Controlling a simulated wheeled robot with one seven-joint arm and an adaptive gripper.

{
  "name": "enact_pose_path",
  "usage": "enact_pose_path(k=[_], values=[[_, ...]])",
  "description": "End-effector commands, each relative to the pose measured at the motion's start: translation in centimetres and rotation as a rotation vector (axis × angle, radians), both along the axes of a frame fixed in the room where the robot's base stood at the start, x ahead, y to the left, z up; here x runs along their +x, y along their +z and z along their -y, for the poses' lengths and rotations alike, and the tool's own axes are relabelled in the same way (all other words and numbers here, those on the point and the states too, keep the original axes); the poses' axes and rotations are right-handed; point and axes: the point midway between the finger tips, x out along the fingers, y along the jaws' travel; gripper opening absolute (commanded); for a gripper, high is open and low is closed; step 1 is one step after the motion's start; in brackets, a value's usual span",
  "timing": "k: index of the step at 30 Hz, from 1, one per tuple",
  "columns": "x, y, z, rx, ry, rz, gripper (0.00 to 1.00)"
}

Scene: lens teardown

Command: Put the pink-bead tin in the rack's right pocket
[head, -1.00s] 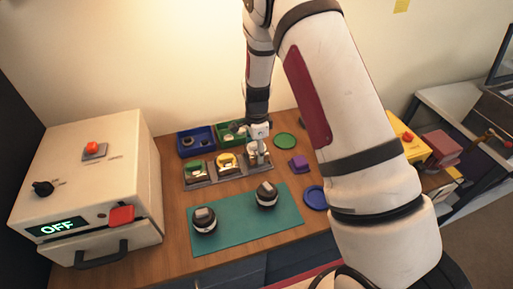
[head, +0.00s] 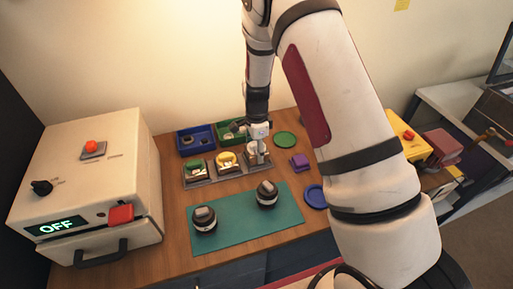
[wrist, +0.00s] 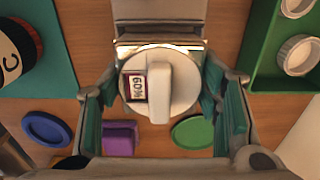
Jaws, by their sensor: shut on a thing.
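The rack (head: 213,182) holds a green-topped item in its left pocket and a yellow-topped item in its middle pocket. My gripper (head: 257,150) is at the rack's right end, over the right pocket. In the wrist view, its teal-padded fingers (wrist: 166,100) are either side of a round pale tin (wrist: 183,62) with a raised white bar and a small label on top. My gripper is shut on this tin. A shiny edge shows just behind the tin. No pink beads are visible, and I cannot tell how deep the tin sits in the pocket.
A blue bin (head: 183,151) and a green bin (head: 221,139) stand behind the rack. A green disc (head: 285,140), purple block (head: 299,162) and blue disc (head: 315,195) lie to the right. Two dark round items sit on the teal mat (head: 237,235). A white machine stands left.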

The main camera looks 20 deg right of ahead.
Motion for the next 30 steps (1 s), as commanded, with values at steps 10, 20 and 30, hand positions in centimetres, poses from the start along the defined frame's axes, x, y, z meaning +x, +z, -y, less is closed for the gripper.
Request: enact_pose_path(k=[10, 20, 30], values=[[0.0, -0.8, 0.0, 0.0, 0.0, -0.001, 0.26], [0.0, -1.6, 0.0, 0.0, 0.0, -0.001, 0.26], [0.0, -1.7, 0.0, 0.0, 0.0, -0.001, 0.81]])
